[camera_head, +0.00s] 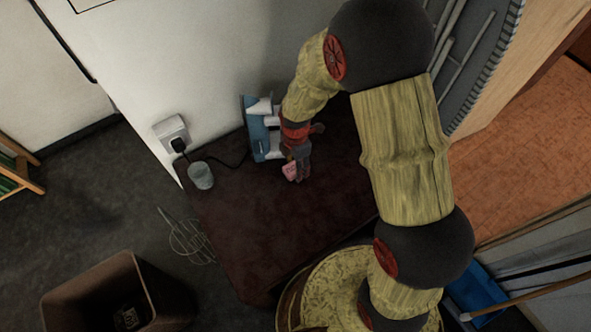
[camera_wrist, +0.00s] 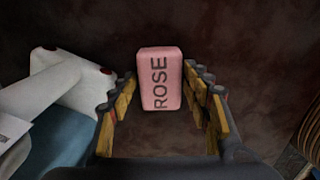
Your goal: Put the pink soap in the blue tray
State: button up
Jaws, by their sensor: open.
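The pink soap (camera_wrist: 161,79), marked ROSE, lies on the dark red tabletop. In the wrist view it sits between the far ends of my gripper's open fingers (camera_wrist: 160,98), with a gap on each side. In the head view the soap (camera_head: 290,170) shows as a small pink patch beside my gripper (camera_head: 297,174), which partly covers it.
The front of the tabletop (camera_head: 265,235) is clear. A brown bin (camera_head: 115,290) stands on the floor.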

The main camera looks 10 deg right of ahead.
jog(key=shift+r, duration=0.1)
jog(key=shift+c, duration=0.4)
jog(key=c, duration=1)
jog(key=shift+r, duration=0.1)
jog(key=shift+c, duration=0.2)
jog(key=shift+r, duration=0.2)
notch_tip(320, 180, up, 3)
jog(key=shift+s+r+p, duration=0.1)
jog(key=shift+p, duration=0.65)
jog(key=s+a+r+p, duration=0.1)
jog(key=s+r+p, duration=0.1)
jog(key=s+r, duration=0.2)
jog(key=s+a+r+p, duration=0.1)
jog(key=s+r+p, duration=0.2)
jog(key=s, duration=0.6)
notch_tip(320, 180, up, 2)
jog(key=shift+s+r, duration=0.1)
jog(key=shift+s, duration=0.2)
